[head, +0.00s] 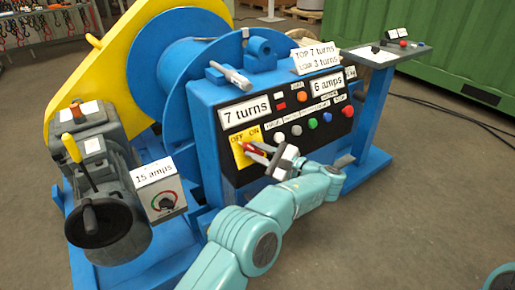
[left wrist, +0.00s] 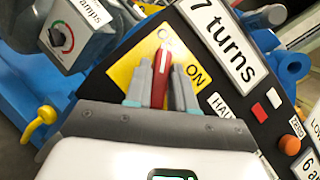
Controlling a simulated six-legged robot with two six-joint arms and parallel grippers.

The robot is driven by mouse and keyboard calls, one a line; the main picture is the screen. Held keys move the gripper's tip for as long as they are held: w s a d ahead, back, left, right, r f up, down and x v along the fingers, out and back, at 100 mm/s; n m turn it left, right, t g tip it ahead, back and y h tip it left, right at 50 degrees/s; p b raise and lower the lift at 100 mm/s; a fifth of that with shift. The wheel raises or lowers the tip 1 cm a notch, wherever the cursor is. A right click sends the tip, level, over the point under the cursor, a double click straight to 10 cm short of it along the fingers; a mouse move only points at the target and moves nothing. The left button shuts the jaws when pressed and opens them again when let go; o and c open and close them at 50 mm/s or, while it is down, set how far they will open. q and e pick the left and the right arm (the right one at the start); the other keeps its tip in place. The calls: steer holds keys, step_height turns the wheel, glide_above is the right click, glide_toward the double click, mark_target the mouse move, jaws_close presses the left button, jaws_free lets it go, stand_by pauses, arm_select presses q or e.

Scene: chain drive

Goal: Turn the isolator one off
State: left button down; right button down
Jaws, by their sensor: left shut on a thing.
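The isolator is a red handle (head: 251,148) on a yellow plate (head: 240,156) marked OFF and ON, at the left of the black control panel. My left gripper (head: 263,153) reaches it from the right. In the left wrist view the red handle (left wrist: 159,80) stands between the two grey fingers of the left gripper (left wrist: 160,88), which are shut on it. Its tip lies over the OFF lettering, partly covering it; ON shows to its right. The fingers hide part of the handle's base. My right gripper is not in view.
The panel also carries a "7 turns" sign (head: 245,113), a "6 amps" sign (head: 327,85) and several coloured buttons, including a red one (head: 348,111). A grey box with a dial (head: 165,201) stands left. A small side table (head: 390,54) stands right.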

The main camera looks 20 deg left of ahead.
arm_select(q)
steer(key=shift+n+g+p, duration=0.3)
steer(key=shift+n+g, duration=0.2)
steer(key=shift+n, duration=0.2)
steer(key=c, duration=1)
jaws_free()
steer(key=shift+c, duration=0.2)
